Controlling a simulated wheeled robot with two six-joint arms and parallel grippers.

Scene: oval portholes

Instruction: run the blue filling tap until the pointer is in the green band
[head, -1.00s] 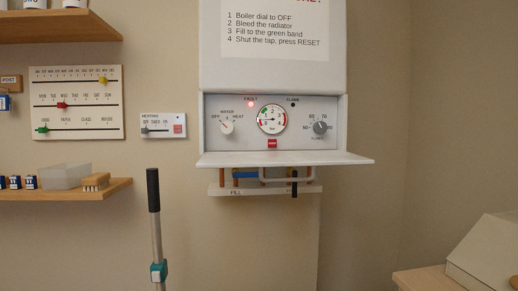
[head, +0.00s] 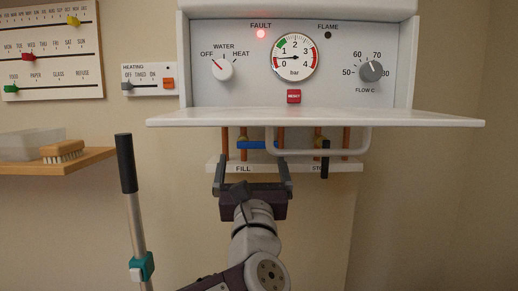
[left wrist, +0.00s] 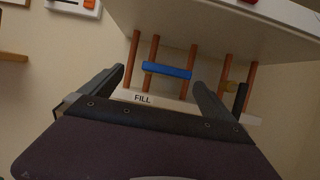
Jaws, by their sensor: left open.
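The blue tap handle (head: 257,145) lies crosswise over copper pipes under the boiler, above the FILL label (head: 243,169). It also shows in the left wrist view (left wrist: 167,71). My left gripper (head: 251,168) is open and empty, just below the blue handle, with one finger toward each end of it. I see no clear contact. The round pressure gauge (head: 295,57) has its pointer toward the left, near the 1. Its green band (head: 282,44) is at the upper left, and the pointer is outside it, on the low side. My right gripper is out of view.
A white flap (head: 315,117) juts out above the pipes, with a white bar (head: 320,153) beneath it. A black tap handle (head: 325,158) hangs at the right. The FAULT lamp (head: 261,34) glows red. A black-gripped pole (head: 126,165) stands at the left.

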